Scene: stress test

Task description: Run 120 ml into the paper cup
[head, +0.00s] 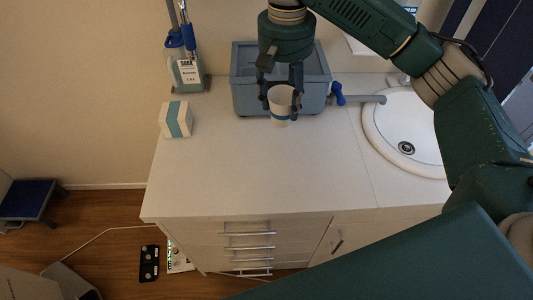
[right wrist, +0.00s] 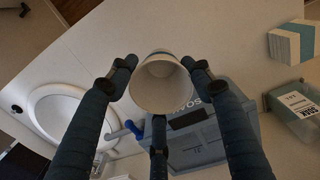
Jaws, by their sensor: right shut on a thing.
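The paper cup (head: 281,101), white with a blue band, is held upright between the fingers of my right gripper (head: 281,92), in front of the grey-blue soak tank (head: 244,100). In the right wrist view the cup (right wrist: 161,84) shows its open mouth between the dark fingers of my right gripper (right wrist: 161,85); its inside looks empty. A tap with a blue handle (head: 337,93) sits at the right side of the tank, its grey spout reaching toward the sink. I cannot tell whether the cup touches the counter. My left gripper is not in view.
A white sink (head: 377,128) is set in the counter (head: 235,175) at the right. A white and teal box (head: 176,119) and a labelled dispenser stand (head: 189,78) are at the left. The front middle of the counter is clear.

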